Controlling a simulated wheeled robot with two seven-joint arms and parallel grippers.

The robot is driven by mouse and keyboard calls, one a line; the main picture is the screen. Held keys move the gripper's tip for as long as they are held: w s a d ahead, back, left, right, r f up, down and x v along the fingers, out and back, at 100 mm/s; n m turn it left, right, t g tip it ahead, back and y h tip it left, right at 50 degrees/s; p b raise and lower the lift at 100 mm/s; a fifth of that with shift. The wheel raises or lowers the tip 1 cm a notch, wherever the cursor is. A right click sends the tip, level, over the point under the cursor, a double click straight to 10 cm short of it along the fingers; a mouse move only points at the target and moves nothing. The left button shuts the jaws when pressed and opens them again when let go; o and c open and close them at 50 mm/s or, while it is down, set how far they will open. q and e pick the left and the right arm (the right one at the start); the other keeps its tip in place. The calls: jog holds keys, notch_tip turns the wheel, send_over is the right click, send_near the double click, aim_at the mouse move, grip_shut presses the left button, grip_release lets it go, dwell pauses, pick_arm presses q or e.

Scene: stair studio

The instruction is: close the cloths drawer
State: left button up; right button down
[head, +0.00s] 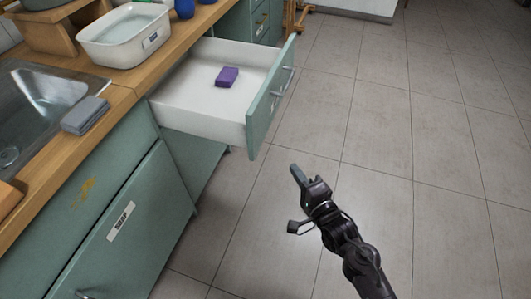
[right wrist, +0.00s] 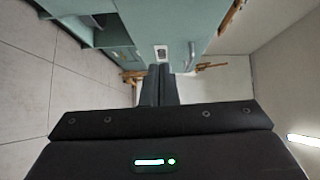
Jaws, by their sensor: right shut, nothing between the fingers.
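The cloths drawer (head: 215,115) is pulled out of the green cabinet in the head view. Its inside is white and holds a purple block-like item (head: 227,77). Its green front (head: 262,115) has a metal handle (head: 284,82) on the outer face. My right gripper (head: 297,174) is shut and empty, in front of the drawer and below it in the picture, apart from it. In the right wrist view, the shut fingers (right wrist: 158,85) point toward green cabinet fronts. My left gripper is not in view.
A wooden counter (head: 125,90) carries a white basin (head: 124,36), a grey folded cloth (head: 85,115) and a metal sink (head: 42,100). A closed green cabinet door (head: 130,235) with a label is below. The tiled floor (head: 420,150) to the right is clear.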

jog(key=w+r, duration=0.1)
jog(key=r, duration=0.1)
send_near(259, 131)
jog(key=w+d, duration=0.1)
jog(key=w, duration=0.2)
jog(key=a, duration=0.1)
jog(key=w+a, duration=0.1)
jog(key=shift+w+a, duration=0.35)
jog(key=shift+a, duration=0.05)
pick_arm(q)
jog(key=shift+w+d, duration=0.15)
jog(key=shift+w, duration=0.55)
pick_arm(e)
jog(key=shift+w+a, duration=0.1)
jog(key=shift+a, duration=0.35)
